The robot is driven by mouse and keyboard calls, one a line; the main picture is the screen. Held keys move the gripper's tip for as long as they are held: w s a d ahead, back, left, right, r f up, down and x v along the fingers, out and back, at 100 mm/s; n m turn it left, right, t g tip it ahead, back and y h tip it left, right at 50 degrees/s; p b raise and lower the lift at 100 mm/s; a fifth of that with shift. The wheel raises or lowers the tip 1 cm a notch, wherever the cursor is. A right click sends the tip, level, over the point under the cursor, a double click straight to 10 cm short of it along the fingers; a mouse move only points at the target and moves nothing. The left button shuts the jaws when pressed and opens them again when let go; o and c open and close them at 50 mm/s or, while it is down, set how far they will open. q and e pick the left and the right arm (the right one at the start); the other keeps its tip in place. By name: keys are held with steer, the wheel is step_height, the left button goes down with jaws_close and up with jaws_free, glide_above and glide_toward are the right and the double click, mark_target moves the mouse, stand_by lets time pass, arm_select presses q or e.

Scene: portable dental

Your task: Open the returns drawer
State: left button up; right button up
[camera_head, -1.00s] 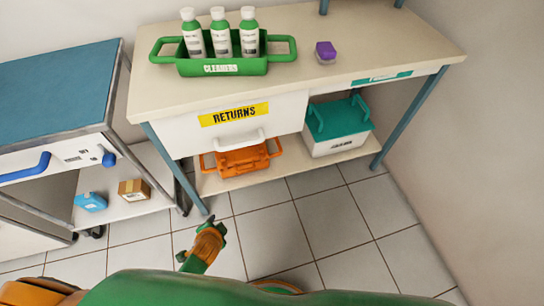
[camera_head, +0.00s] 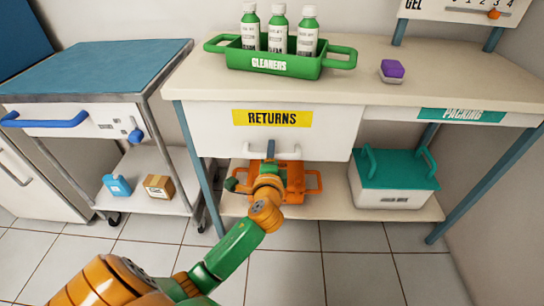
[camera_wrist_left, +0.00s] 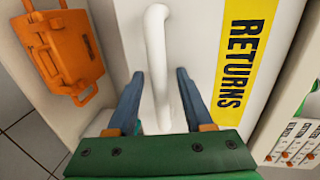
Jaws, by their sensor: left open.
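The returns drawer (camera_head: 225,131) is a white drawer front under the table top with a yellow RETURNS label (camera_head: 272,118). It looks closed. Its white bar handle (camera_head: 289,156) is partly hidden behind my left gripper (camera_head: 270,150) in the head view. In the left wrist view the handle (camera_wrist_left: 157,60) runs between the two blue fingers of the left gripper (camera_wrist_left: 160,95). The fingers are open, one on each side of the handle, with gaps visible. My right gripper is not in view.
An orange case (camera_head: 294,182) sits on the lower shelf below the drawer. A teal-lidded box (camera_head: 395,180) stands to its right. A green cleaners caddy (camera_head: 235,58) with bottles and a purple-topped item (camera_head: 392,70) are on the table. A blue-topped cart (camera_head: 90,70) stands left.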

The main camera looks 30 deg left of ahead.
arm_select(q)
jaws_close()
stand_by(1.3)
